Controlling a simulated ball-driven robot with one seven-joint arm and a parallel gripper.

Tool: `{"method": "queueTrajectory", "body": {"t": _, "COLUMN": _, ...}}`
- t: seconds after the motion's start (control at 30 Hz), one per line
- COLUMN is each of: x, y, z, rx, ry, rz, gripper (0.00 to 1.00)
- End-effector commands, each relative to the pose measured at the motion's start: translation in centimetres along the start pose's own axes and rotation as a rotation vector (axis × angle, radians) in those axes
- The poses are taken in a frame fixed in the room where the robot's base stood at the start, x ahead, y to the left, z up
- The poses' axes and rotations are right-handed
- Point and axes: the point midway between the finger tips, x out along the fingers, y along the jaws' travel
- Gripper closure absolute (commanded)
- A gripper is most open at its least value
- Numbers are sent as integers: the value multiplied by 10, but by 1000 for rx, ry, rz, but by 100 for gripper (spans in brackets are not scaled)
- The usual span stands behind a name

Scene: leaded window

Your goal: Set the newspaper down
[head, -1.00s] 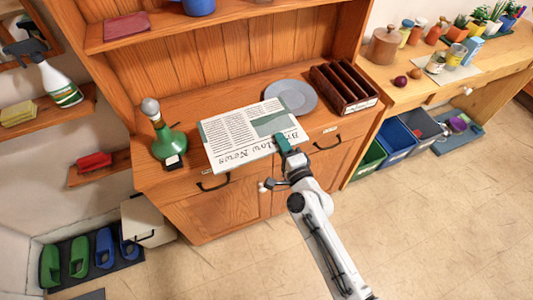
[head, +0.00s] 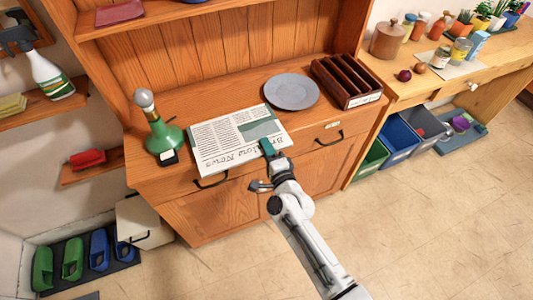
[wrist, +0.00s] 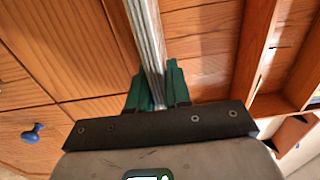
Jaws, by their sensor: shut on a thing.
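The newspaper (head: 228,140) is folded flat, print side up, over the wooden counter of the hutch (head: 185,115). It lies between the green bottle and the grey plate, with its near edge by the counter's front edge. My gripper (head: 269,148) is shut on the newspaper's near right corner. In the wrist view the newspaper (wrist: 147,40) shows edge-on as a layered strip between my green fingertips (wrist: 158,90). I cannot tell whether its underside fully touches the counter.
Drawers with black handles (head: 329,139) are below the counter front.

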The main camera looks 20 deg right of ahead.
Motion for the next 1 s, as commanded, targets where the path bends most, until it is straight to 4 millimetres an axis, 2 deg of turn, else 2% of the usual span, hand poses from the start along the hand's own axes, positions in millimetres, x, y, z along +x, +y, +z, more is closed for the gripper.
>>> {"method": "queueTrajectory", "body": {"t": 0.03, "x": 1, "y": 9, "z": 0, "rx": 0, "ry": 0, "rz": -2, "gripper": 100}}
{"method": "queueTrajectory", "body": {"t": 0.07, "x": 1, "y": 10, "z": 0, "rx": 0, "ry": 0, "rz": -3, "gripper": 100}}
{"method": "queueTrajectory", "body": {"t": 0.47, "x": 1, "y": 13, "z": 0, "rx": 0, "ry": 0, "rz": -3, "gripper": 100}}
{"method": "queueTrajectory", "body": {"t": 0.5, "x": 0, "y": 12, "z": 0, "rx": 0, "ry": 0, "rz": -2, "gripper": 80}}
{"method": "queueTrajectory", "body": {"t": 0.73, "x": 0, "y": 12, "z": 0, "rx": 0, "ry": 0, "rz": -1, "gripper": 58}}
{"method": "queueTrajectory", "body": {"t": 1.0, "x": 0, "y": 11, "z": 0, "rx": 0, "ry": 0, "rz": -1, "gripper": 56}}
